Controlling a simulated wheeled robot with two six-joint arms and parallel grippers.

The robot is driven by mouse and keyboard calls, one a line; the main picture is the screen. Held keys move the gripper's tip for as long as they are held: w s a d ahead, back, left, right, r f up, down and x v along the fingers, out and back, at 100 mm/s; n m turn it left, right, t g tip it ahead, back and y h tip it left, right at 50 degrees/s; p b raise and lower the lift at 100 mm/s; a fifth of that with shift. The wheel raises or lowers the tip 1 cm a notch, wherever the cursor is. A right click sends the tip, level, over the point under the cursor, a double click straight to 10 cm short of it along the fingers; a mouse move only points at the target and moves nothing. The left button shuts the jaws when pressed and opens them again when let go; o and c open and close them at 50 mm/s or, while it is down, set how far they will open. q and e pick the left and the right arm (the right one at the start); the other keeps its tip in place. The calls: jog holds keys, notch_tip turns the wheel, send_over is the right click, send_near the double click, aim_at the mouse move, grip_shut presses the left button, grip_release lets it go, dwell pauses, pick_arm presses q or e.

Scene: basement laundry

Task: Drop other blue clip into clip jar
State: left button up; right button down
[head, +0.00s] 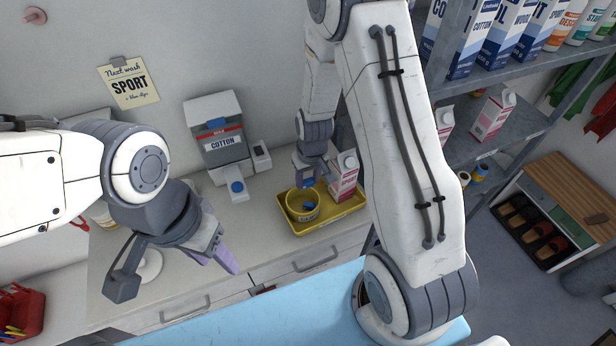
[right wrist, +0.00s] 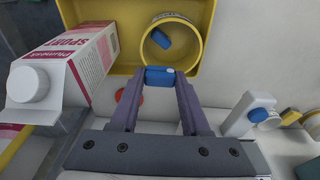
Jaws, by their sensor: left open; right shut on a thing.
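My right gripper (head: 307,181) is shut on a blue clip (right wrist: 165,77), pinched between its fingertips in the right wrist view. It hovers over or just beside the rim of the clip jar (head: 302,215), a round yellow container, which also shows in the right wrist view (right wrist: 192,62). Another blue clip (right wrist: 161,38) lies inside the jar. The jar stands in a yellow tray (head: 325,227) on the counter. My left gripper (head: 214,264) is open and empty, in front of the counter to the left, away from the jar.
A pink and white SPORT carton (head: 345,176) stands in the tray, close to the jar and my right gripper. A light blue surface (head: 250,315) lies in front.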

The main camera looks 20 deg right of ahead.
jog(key=shift+d, duration=0.1)
jog(key=shift+c, duration=1.5)
grip_release()
notch_tip(320, 180, up, 10)
jog(key=s+b, duration=0.1)
jog(key=shift+s+r+b, duration=0.15)
jog(key=shift+s+b, duration=0.2)
